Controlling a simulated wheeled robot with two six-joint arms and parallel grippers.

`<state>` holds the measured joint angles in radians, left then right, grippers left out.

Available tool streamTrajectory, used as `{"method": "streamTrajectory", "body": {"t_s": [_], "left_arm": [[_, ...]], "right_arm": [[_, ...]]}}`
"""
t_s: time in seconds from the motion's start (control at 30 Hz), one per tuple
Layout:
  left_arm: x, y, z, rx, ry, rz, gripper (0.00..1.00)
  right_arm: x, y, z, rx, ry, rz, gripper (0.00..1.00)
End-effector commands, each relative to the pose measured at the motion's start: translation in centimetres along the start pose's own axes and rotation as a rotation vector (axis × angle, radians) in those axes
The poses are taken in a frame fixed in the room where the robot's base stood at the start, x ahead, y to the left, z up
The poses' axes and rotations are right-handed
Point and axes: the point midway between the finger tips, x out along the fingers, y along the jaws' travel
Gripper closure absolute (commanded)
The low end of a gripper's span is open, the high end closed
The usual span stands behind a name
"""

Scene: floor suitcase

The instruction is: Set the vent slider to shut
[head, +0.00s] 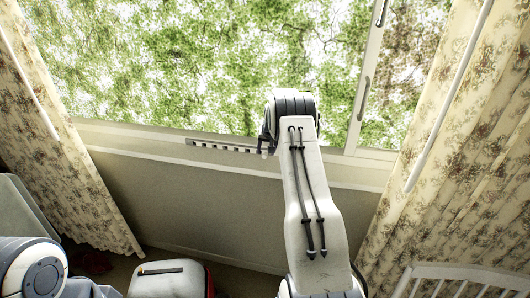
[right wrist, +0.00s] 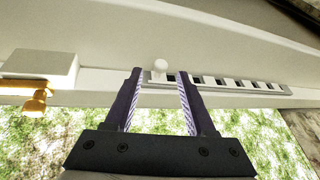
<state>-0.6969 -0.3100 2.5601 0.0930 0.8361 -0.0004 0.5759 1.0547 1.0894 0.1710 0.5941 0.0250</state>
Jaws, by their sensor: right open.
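The vent (head: 222,147) is a pale strip with a row of dark slots, set on the window frame below the glass. In the right wrist view the slotted strip (right wrist: 235,83) runs right from between my fingers. The vent slider's white round knob (right wrist: 160,65) stands at the left end of the strip, between the two fingertips. My right gripper (right wrist: 160,73) is open, one finger on each side of the knob, with visible gaps. In the head view the right gripper (head: 266,148) is mostly hidden by my forearm. My left gripper is out of view.
A brass-coloured handle (right wrist: 36,100) is left of the gripper in the right wrist view. Floral curtains (head: 62,150) hang on both sides of the window. A white and red suitcase (head: 165,282) is on the floor, and a white slatted rail (head: 465,272) is at lower right.

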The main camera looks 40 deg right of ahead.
Motion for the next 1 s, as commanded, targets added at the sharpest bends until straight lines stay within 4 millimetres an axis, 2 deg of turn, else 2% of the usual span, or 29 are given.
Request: {"method": "streamTrajectory", "body": {"t_s": [0.1, 0.23, 0.6, 0.73, 0.77, 1.0], "left_arm": [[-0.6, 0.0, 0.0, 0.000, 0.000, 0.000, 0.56], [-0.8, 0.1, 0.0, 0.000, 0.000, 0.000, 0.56], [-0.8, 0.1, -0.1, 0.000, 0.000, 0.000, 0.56], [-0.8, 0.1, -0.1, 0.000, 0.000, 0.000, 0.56], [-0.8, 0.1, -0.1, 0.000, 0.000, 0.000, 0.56], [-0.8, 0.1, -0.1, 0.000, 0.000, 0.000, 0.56]], "right_arm": [[1.7, -0.1, 0.0, 0.000, -0.001, 0.000, 0.45], [2.8, 0.0, 0.0, 0.000, -0.001, 0.000, 0.45], [3.3, 0.0, 0.0, -0.001, 0.000, 0.000, 0.45], [3.2, 0.0, 0.0, -0.001, 0.000, 0.000, 0.94], [3.2, 0.0, 0.0, -0.001, 0.000, 0.000, 1.00], [3.2, 0.0, 0.0, -0.001, 0.000, 0.000, 1.00]]}}
